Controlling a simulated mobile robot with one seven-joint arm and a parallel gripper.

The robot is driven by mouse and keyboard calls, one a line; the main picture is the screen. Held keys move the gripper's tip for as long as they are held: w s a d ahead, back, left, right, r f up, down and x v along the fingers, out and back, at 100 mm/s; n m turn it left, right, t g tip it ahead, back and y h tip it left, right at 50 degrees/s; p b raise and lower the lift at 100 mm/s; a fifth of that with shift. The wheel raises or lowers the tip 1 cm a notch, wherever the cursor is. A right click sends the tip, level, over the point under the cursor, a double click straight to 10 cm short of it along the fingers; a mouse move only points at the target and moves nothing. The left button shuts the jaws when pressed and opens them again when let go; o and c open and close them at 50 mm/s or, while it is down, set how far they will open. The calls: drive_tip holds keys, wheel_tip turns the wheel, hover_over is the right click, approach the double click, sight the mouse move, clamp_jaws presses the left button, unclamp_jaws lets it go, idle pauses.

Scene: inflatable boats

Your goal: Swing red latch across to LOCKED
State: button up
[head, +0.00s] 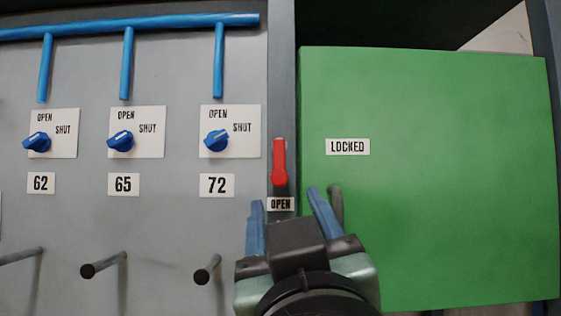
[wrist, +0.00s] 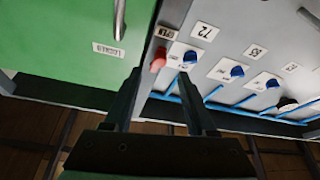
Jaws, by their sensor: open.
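The red latch (head: 280,160) is on the dark post between the grey panel and the green door. Its handle stands upright, with the rounded pivot end at the bottom. The OPEN label (head: 281,204) is just below it on the post. The LOCKED label (head: 347,146) is on the green door to its right. My gripper (head: 286,197) is open and empty, its blue fingers spread below the latch in the head view. In the wrist view the red latch (wrist: 158,60) appears beyond and between the two fingers (wrist: 160,85), apart from them; its far end is hard to make out.
The green door (head: 450,190) has a grey handle (head: 336,205) close to my right finger. The grey panel (head: 180,240) carries blue knobs (head: 216,141), OPEN/SHUT plates and number labels. Dark pegs (head: 206,271) stick out at lower left. Blue pipes (head: 130,25) run along the top.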

sight(280, 181)
drive_tip(key=p+x, duration=0.3)
drive_tip(key=x, duration=0.3)
drive_tip(key=shift+w+r, duration=0.25)
drive_tip(key=shift+w, duration=0.1)
drive_tip(key=shift+w+a+f, duration=0.1)
drive_tip(key=shift+w+a, duration=0.05)
drive_tip(key=shift+w, duration=0.2)
drive_tip(key=shift+s, duration=0.1)
clamp_jaws()
